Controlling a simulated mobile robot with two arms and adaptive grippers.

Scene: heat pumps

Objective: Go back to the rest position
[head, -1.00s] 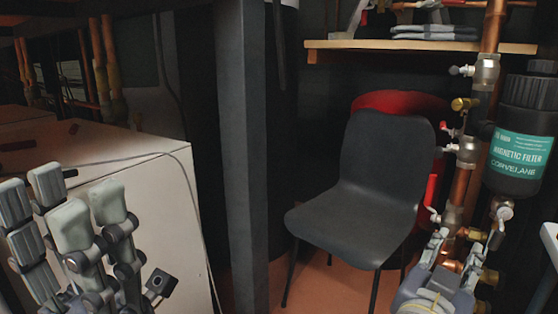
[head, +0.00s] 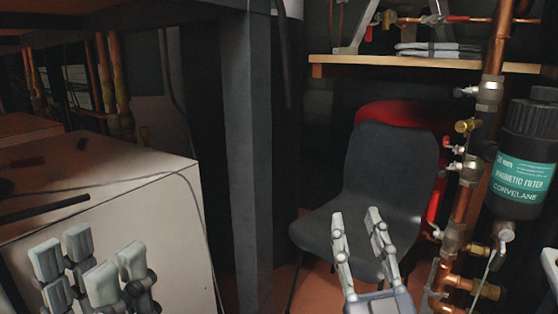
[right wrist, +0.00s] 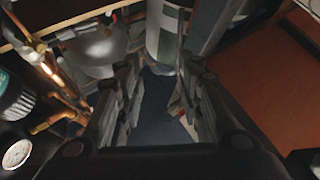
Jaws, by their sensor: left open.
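My left gripper (head: 90,265) is at the lower left in the head view, open and empty, in front of the white box-shaped unit (head: 150,225). My right gripper (head: 357,222) is at the lower middle right, its two fingers pointing up and apart, open and empty. It overlaps the seat of the dark chair (head: 385,170) in the picture and is left of the copper pipes (head: 463,205). In the right wrist view the right gripper (right wrist: 160,95) also shows open, with nothing between its fingers.
A dark magnetic filter (head: 518,165) and valves stand at the right. A wooden shelf (head: 425,64) crosses above the chair. A dark upright post (head: 246,170) stands between the white unit and the chair. A pressure gauge (right wrist: 17,154) shows at the left in the right wrist view.

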